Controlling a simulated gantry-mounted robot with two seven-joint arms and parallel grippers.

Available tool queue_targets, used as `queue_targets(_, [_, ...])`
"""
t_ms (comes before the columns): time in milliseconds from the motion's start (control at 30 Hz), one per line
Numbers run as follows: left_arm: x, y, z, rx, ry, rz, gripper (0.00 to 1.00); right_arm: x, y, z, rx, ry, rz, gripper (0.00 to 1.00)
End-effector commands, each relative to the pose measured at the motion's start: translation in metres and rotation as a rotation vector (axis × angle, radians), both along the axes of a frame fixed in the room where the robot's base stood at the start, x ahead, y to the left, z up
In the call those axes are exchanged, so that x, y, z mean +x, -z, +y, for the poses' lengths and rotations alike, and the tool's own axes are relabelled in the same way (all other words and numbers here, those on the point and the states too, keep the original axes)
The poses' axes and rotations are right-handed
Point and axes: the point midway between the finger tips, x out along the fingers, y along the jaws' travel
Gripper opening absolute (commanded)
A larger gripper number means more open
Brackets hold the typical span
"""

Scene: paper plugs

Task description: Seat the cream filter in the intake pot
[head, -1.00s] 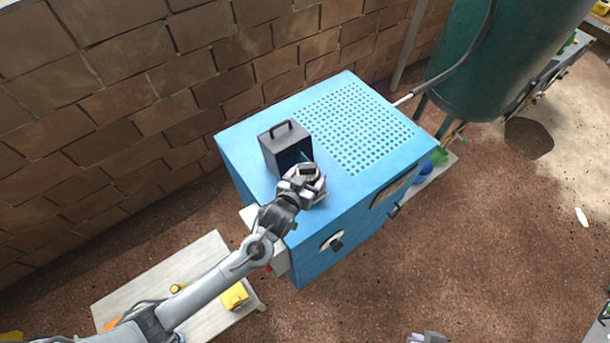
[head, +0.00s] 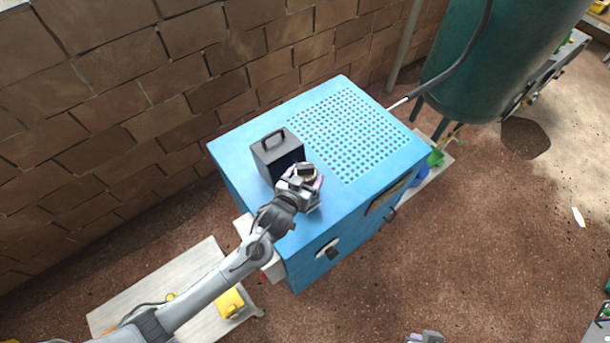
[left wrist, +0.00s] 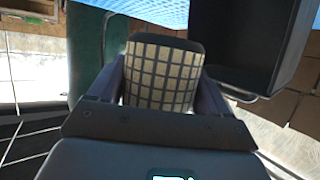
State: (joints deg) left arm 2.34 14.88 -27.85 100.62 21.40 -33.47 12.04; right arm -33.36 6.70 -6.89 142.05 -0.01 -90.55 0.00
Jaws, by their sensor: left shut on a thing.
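The cream filter (left wrist: 160,75), a rounded block with a dark grid and a dark end, is held between the two fingers of my left gripper (left wrist: 160,95). In the head view, my left gripper (head: 308,180) is over the blue cabinet's top, just in front of a dark grey box with a handle (head: 277,155). The box looks like the intake pot, and its open side faces the gripper. In the left wrist view the open box (left wrist: 245,45) is right of the filter, which is outside it. Part of my right gripper (head: 425,337) shows at the bottom edge; its jaws are unclear.
The blue cabinet (head: 235,150) has a perforated panel on top and knobs on its front. A brick wall (head: 130,110) stands behind it, and a green tank (head: 475,70) stands at the right. A low pale bench (head: 195,280) holds yellow items at lower left.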

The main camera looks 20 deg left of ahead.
Motion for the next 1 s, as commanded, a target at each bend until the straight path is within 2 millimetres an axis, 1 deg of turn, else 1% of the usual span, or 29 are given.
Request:
queue_targets(600, [0.0,0.049,0.0,0.0,-0.001,0.002,0.46,0.001,0.029,0.0,-0.001,-0.001,-0.003,0.0])
queue_targets(800, [0.0,0.057,0.0,-0.001,0.0,0.0,0.46,0.001,0.034,-0.002,-0.007,-0.004,-0.003,0.0])
queue_targets(1000, [0.0,0.058,0.0,0.0,0.0,0.0,0.46,0.001,0.034,-0.002,-0.007,-0.005,-0.003,0.0])
